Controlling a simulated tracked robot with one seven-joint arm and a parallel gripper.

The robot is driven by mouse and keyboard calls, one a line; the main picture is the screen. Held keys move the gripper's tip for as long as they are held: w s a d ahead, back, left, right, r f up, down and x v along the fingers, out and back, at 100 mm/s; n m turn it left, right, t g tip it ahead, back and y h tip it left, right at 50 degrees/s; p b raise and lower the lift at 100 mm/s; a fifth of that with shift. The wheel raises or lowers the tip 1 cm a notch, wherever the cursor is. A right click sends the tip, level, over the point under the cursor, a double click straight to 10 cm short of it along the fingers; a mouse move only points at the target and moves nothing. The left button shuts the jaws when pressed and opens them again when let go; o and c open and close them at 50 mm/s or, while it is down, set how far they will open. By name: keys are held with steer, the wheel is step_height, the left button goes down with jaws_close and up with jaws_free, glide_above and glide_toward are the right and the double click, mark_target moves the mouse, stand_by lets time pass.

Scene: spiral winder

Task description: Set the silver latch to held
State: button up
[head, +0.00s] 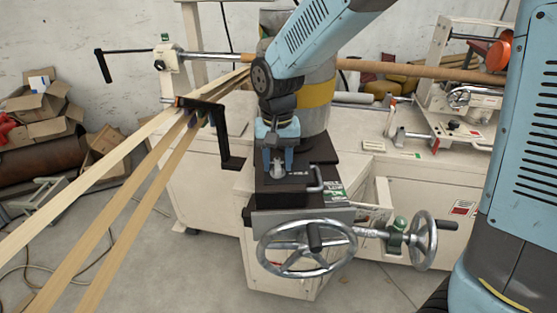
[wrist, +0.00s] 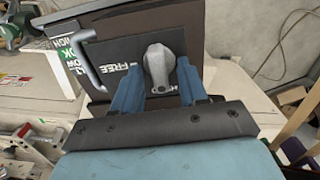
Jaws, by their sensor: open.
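The silver latch (wrist: 158,64) is a rounded grey lever on a dark plate. In the wrist view it stands between the two blue fingers of my gripper (wrist: 158,88), with a small gap visible on the left. The word FREE is printed on the plate to its left; other lettering below the latch is mostly hidden. In the head view my gripper (head: 277,162) points down over the black box top, fingers apart on either side of the latch (head: 278,172). I cannot tell whether either finger touches it.
A metal bar handle (head: 317,178) stands right of the latch; it shows at left in the wrist view (wrist: 88,68). A spoked handwheel (head: 307,247) and a smaller wheel (head: 423,240) are in front. A black crank (head: 222,135) and wooden strips (head: 120,195) lie left.

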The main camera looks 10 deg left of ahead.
mark_target(278, 162)
step_height(278, 162, up, 14)
steer(key=shift+f, duration=0.15)
stand_by(0.5)
steer(key=s+d+r+m+t, duration=0.1)
steer(key=s+d, duration=0.4)
steer(key=d, duration=1)
steer(key=s+d+r+m+t, duration=0.1)
steer(key=s+d+t, duration=0.3)
steer(key=d, duration=1.2)
steer(key=shift+s+r+t, duration=0.25)
steer(key=shift+s+t, duration=0.05)
steer(key=shift+s, duration=0.9)
